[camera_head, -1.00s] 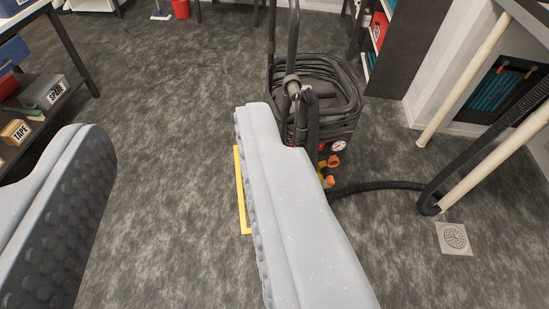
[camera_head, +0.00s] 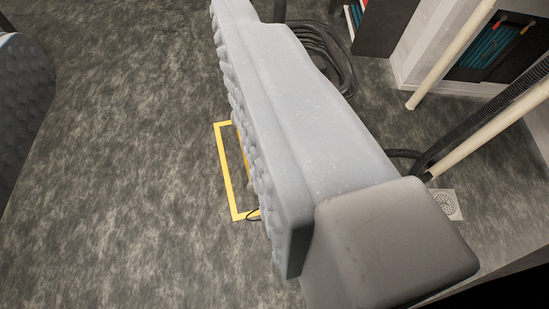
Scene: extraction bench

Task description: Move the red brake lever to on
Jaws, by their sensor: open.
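The red brake lever does not show in this view. The open jaws of my gripper (camera_head: 125,28) fill much of it: one pale grey, dimpled finger is cut off at the left edge, the other runs large across the middle. Bare floor shows between them and they hold nothing. The dark hose coil (camera_head: 335,62) of the floor machine shows only partly at the upper right of the right finger. That finger hides the rest of the machine.
A yellow floor outline (camera_head: 225,175) lies left of the right finger, with something small partly hidden inside. Two cream pipes (camera_head: 500,125), a black corrugated hose (camera_head: 470,125) and a floor drain (camera_head: 442,204) are at right. A dark cabinet (camera_head: 383,28) stands behind. Open floor lies at left.

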